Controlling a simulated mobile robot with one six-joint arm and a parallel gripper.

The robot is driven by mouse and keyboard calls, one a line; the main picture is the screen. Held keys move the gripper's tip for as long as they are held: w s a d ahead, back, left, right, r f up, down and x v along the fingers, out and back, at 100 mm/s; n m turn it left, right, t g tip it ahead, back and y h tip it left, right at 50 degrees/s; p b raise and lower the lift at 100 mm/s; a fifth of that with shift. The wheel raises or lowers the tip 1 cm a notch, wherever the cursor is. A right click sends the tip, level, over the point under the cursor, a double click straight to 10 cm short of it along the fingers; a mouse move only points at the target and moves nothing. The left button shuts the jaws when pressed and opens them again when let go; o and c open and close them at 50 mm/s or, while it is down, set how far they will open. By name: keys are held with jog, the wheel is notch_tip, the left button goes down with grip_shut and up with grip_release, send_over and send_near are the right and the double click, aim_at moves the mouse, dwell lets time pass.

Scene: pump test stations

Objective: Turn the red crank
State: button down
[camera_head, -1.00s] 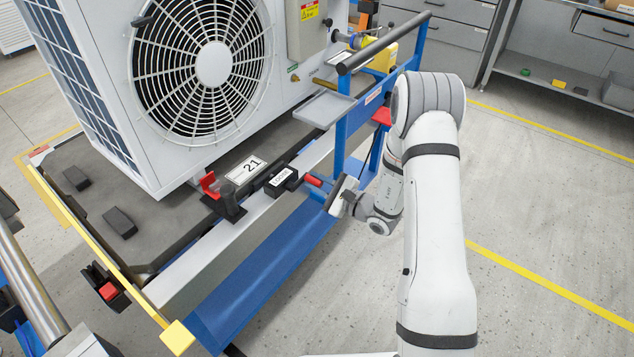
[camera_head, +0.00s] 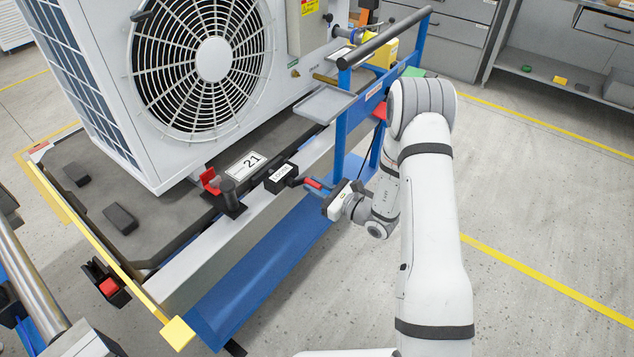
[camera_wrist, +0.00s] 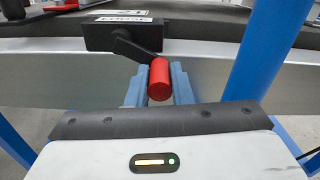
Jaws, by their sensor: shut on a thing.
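The red crank handle (camera_wrist: 159,80) is a short red cylinder on a black crank arm (camera_wrist: 135,47). The arm joins a black box (camera_wrist: 98,37) with a white label that seems to read "LOOSE". In the wrist view, my gripper (camera_wrist: 159,82) has its two blue fingers on either side of the red handle, shut on it. In the head view, the black box (camera_head: 281,179) sits on the front rail of the cart, and the red handle (camera_head: 313,183) shows at my gripper (camera_head: 316,186). The fingers partly hide the handle.
A large white fan unit (camera_head: 112,90) stands on the cart behind the crank. A plate marked 21 (camera_head: 246,166) and a red clamp (camera_head: 210,181) are to the left. A blue frame post (camera_head: 340,125) and a small grey tray (camera_head: 323,104) are close to my arm.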

jog(key=shift+s+a+f+m, duration=0.2)
jog(key=shift+f+m, duration=0.15)
jog(key=shift+m, duration=0.6)
jog(key=shift+s+a+f+m, duration=0.2)
jog(key=shift+f+m, duration=0.1)
jog(key=shift+m, duration=0.65)
jog(key=c, duration=1.3)
grip_release()
jog(key=shift+s+d+p, duration=0.1)
jog(key=shift+d+p, duration=0.05)
jog(key=shift+p, duration=0.15)
jog(key=v, duration=0.7)
jog(key=shift+s+d+p, duration=0.2)
jog(key=shift+p, duration=0.15)
